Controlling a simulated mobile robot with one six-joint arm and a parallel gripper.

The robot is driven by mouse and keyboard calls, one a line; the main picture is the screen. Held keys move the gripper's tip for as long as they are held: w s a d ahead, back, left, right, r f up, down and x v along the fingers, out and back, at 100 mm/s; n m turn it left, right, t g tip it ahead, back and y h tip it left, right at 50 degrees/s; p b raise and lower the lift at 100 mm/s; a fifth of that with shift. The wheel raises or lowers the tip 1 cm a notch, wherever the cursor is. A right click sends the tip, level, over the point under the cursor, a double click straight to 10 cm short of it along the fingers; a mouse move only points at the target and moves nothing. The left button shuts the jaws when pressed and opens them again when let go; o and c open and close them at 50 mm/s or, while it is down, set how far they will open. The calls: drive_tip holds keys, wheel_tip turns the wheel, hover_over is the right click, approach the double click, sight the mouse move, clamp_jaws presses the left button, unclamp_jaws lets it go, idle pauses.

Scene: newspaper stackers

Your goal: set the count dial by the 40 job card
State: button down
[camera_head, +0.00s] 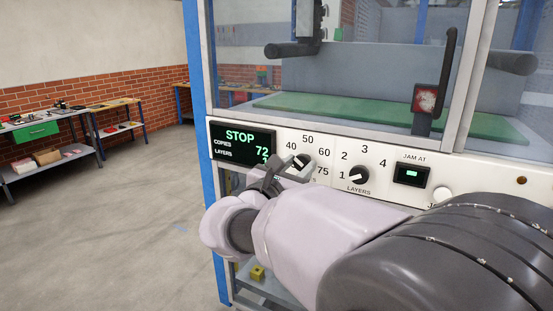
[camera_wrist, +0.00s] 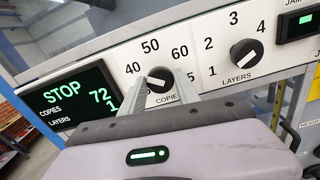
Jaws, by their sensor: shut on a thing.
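The copies dial (camera_wrist: 160,79) is a black knob with a white pointer line, on the white panel of the machine. It also shows in the head view (camera_head: 301,161), partly behind my gripper (camera_head: 287,170). The numbers 40, 50, 60 and 75 ring it; a finger partly covers the 75 in the wrist view. My gripper (camera_wrist: 161,88) is shut on the copies dial, one finger at each side. Which end of the line points is hard to tell. The display (camera_wrist: 68,100) reads STOP, copies 72, layers 1. No job card is visible.
The layers dial (camera_head: 352,174), marked 1 to 4, is just right of the copies dial. A lit jam display (camera_head: 411,174) and a white button (camera_head: 443,195) lie further right. Floor at left is open, with workbenches (camera_head: 40,126) beyond.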

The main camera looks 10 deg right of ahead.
drive_tip(key=shift+n+p, duration=0.3)
drive_tip(key=shift+n, duration=0.2)
drive_tip(key=c, duration=0.9)
unclamp_jaws()
drive_tip(key=p+v, duration=0.2)
drive_tip(key=v, duration=1.5)
drive_tip(key=shift+s+a, duration=0.15)
